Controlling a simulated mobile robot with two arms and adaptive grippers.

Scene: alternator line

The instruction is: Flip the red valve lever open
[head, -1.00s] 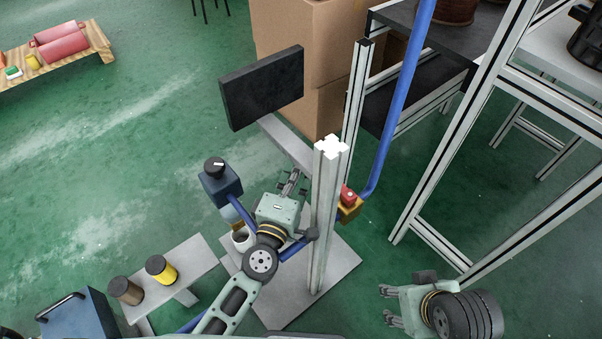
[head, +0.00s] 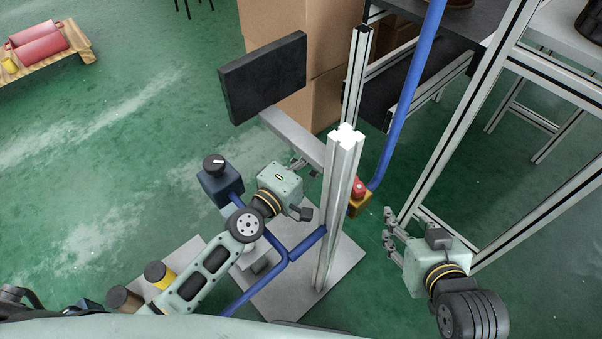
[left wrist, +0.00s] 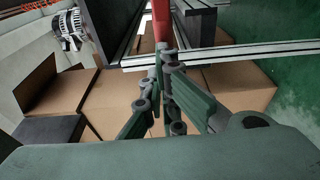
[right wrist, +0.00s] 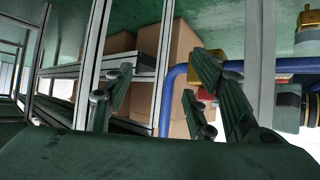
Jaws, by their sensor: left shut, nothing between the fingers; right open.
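A red bar (left wrist: 161,22), which looks like the valve lever, stands upright just beyond my left fingertips in the left wrist view; I cannot tell whether they touch it. My left gripper (left wrist: 165,75) is shut and empty. In the head view my left gripper (head: 299,163) is left of the grey post, and I cannot make out the lever there. My right gripper (head: 388,232) is open and empty, right of the post. It also shows in the right wrist view (right wrist: 160,85), with blue pipe beyond it.
The grey post (head: 342,200) stands on a pale base plate (head: 300,290) between my grippers. A yellow box with a red button (head: 358,188) is on its right side. Blue pipe (head: 404,95) rises behind. A dark monitor (head: 264,76) is above my left gripper. An aluminium frame (head: 470,120) stands right.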

